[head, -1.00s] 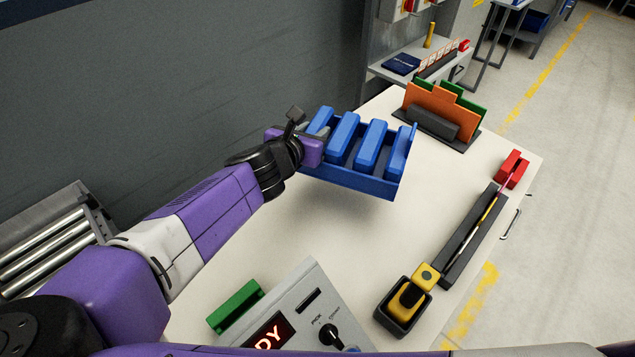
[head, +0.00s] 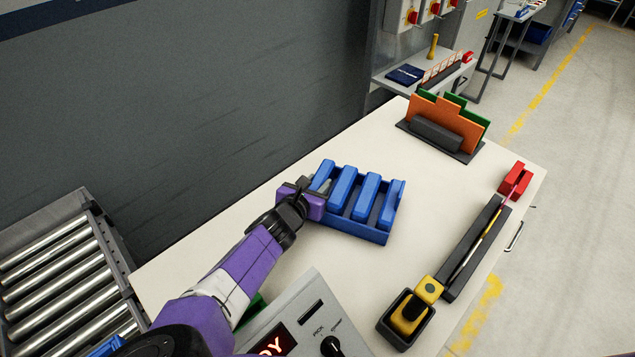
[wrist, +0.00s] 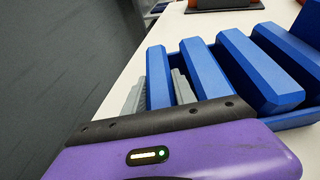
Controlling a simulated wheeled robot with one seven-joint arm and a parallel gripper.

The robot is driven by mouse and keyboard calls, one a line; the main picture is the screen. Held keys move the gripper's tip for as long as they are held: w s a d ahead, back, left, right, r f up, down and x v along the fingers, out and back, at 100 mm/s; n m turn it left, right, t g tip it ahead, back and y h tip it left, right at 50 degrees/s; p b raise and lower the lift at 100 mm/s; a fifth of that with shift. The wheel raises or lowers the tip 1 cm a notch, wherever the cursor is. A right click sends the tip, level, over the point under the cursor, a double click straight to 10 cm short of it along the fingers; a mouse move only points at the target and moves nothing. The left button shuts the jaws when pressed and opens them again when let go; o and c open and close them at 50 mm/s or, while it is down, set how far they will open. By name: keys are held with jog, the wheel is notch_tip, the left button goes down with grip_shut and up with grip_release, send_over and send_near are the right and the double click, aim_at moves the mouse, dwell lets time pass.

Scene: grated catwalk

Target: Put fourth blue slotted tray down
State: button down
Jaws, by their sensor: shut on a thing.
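The blue slotted tray (head: 355,226) is at the middle of the white table (head: 290,258) in the head view, with several raised blue bars across it. It looks level and at or very near the tabletop; I cannot tell whether its underside touches. My gripper (head: 318,192) is at the tray's left side, shut on its left end piece. In the wrist view the grey fingers (wrist: 158,92) sit on both sides of a blue bar of the tray (wrist: 225,75). The tray's underside is hidden.
An orange and green file holder (head: 441,128) stands at the back. A long dark holder (head: 475,248), a red block (head: 515,181) and a yellow-black device (head: 408,315) line the right. A grey control box (head: 310,318) is in front. A roller conveyor (head: 55,270) is at left.

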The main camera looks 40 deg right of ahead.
jog(key=shift+f, duration=0.1)
jog(key=c, duration=1)
grip_release()
jog(key=b+v, duration=0.2)
jog(key=v, duration=1)
